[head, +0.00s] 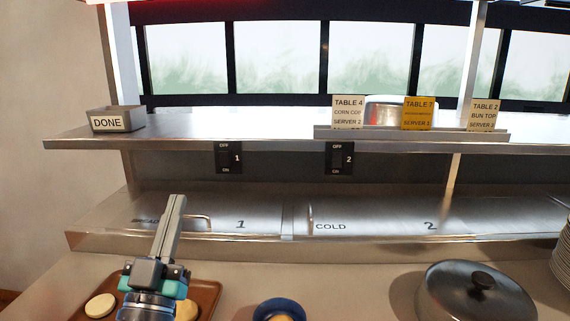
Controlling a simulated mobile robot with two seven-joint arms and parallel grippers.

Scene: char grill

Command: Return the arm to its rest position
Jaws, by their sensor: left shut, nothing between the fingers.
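My left gripper (176,203) is in the lower left of the head view. Its fingers are shut together with nothing between them and point up and away, toward the front of the lower steel shelf. It hangs above a brown tray (208,292) on the counter, and my arm hides part of that tray. My right gripper is not in view.
The tray holds round pale pieces (100,306). A blue bowl (277,307) and a dark domed lid (475,295) stand to its right, with stacked plates (563,250) at the edge. Above are a lidded steel shelf (255,243), a DONE box (117,120) and order tickets (418,113).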

